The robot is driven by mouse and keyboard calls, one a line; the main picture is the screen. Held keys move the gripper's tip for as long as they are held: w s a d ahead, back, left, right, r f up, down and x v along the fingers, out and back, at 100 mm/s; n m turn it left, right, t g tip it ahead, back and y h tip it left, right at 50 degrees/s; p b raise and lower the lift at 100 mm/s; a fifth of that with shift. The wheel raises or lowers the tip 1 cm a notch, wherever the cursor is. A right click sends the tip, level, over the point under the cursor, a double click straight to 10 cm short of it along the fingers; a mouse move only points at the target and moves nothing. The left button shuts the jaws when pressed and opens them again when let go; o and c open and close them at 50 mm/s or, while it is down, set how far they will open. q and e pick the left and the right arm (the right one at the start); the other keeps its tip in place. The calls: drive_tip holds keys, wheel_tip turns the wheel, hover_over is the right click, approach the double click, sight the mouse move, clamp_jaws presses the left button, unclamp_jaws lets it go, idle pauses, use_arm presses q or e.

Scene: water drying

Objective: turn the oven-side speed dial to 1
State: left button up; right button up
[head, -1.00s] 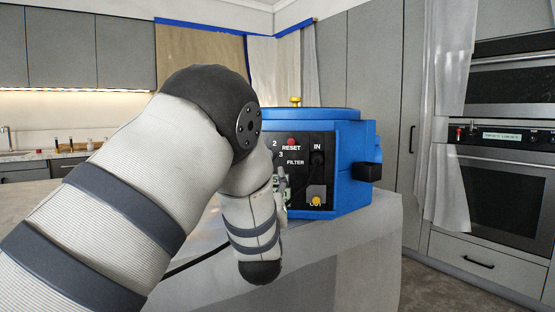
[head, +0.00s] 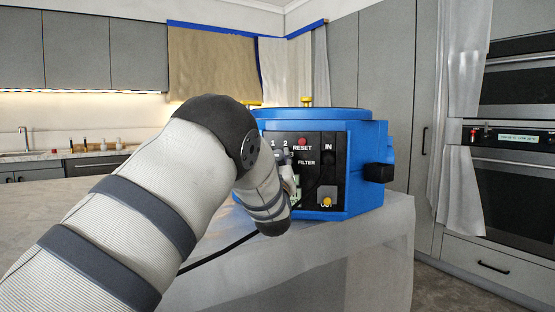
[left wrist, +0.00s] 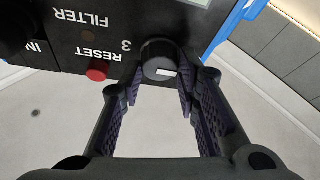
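A blue machine (head: 362,150) stands on a grey covered block, with a black control panel (head: 318,180) facing me. Its speed dial (left wrist: 156,60) is a black round knob with a white mark, beside the printed 3 in the left wrist view, where the panel appears upside down. The white mark lies toward the lower right of the knob there. My left gripper (left wrist: 161,88) has its fingers apart, one on each side of the dial; whether they press on it I cannot tell. In the head view my left arm hides the dial. My right gripper is not in view.
A red reset button (left wrist: 97,71) lies close beside my left finger. The covered block (head: 385,245) is under the machine, and a black cable (head: 215,252) runs along its edge. Ovens (head: 510,190) stand at the far right. Open floor shows between them and the block.

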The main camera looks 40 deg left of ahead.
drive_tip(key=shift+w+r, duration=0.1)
use_arm(q)
drive_tip(key=shift+s+r+m+t+h+p, duration=0.1)
drive_tip(key=shift+m+t+h+p, duration=0.25)
drive_tip(key=shift+m, duration=0.55)
drive_tip(key=shift+r+m+t+h+p, duration=0.1)
drive_tip(key=shift+m+t+h+p, duration=0.2)
drive_tip(key=shift+m, duration=0.6)
drive_tip(key=m+h, duration=0.1)
drive_tip(key=m, duration=0.1)
drive_tip(key=m+t+h+p, duration=0.1)
drive_tip(key=m, duration=0.2)
drive_tip(key=shift+a+h, duration=0.1)
drive_tip(key=shift+h, duration=0.15)
drive_tip(key=m+h+p, duration=0.1)
drive_tip(key=m+h, duration=0.1)
drive_tip(key=m, duration=0.3)
drive_tip(key=shift+t, duration=0.35)
drive_tip(key=shift+a+f+m+h+p, duration=0.15)
drive_tip(key=shift+m+h+p, duration=0.15)
drive_tip(key=shift+m+h, duration=0.95)
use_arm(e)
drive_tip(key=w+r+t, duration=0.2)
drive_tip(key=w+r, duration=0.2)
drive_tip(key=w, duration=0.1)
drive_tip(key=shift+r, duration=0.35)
use_arm(q)
drive_tip(key=shift+f+m+y, duration=0.1)
drive_tip(key=shift+m+y, duration=0.15)
drive_tip(key=shift+m, duration=0.3)
